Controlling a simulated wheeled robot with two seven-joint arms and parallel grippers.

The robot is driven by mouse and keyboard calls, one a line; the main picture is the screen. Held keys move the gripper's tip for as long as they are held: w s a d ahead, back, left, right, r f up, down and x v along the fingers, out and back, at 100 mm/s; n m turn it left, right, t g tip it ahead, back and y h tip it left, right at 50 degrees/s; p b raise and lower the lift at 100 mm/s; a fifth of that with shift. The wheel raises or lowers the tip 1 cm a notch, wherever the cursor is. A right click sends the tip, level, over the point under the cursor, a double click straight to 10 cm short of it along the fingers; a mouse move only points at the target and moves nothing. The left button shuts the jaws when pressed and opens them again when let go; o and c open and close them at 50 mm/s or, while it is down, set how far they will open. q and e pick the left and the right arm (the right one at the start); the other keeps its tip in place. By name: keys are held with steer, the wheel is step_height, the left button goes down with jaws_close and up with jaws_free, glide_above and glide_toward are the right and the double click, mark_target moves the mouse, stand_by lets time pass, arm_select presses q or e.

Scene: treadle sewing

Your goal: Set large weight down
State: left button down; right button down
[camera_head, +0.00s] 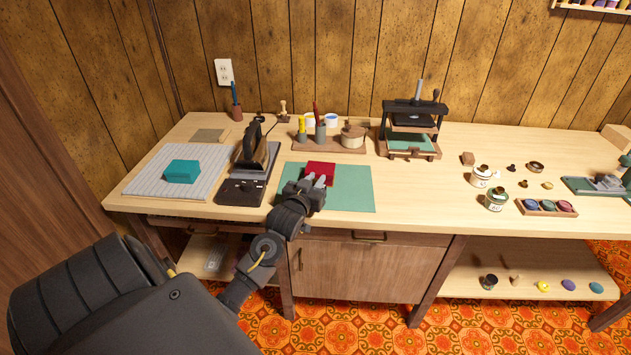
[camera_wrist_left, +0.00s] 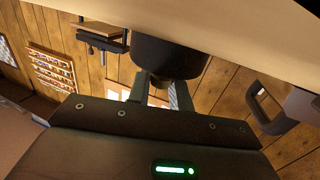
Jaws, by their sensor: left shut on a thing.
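My left gripper (camera_head: 315,184) reaches in from the lower left, over the front of the green mat (camera_head: 348,190) and just before the red block (camera_head: 321,170). In the left wrist view its fingers (camera_wrist_left: 160,92) are shut on a dark, rounded thing (camera_wrist_left: 170,62), which I take to be the large weight. In the head view the gripper hides that thing. I cannot tell whether its base touches the surface below. My right gripper is in neither view.
A tool rack (camera_head: 340,147) and a press (camera_head: 410,130) stand behind. The mat's right part is clear, as is the bench (camera_head: 425,190) beyond it.

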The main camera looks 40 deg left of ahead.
arm_select(q)
steer(key=c, duration=1.6)
jaws_free()
steer(key=o, duration=0.3)
steer(key=shift+o, duration=0.2)
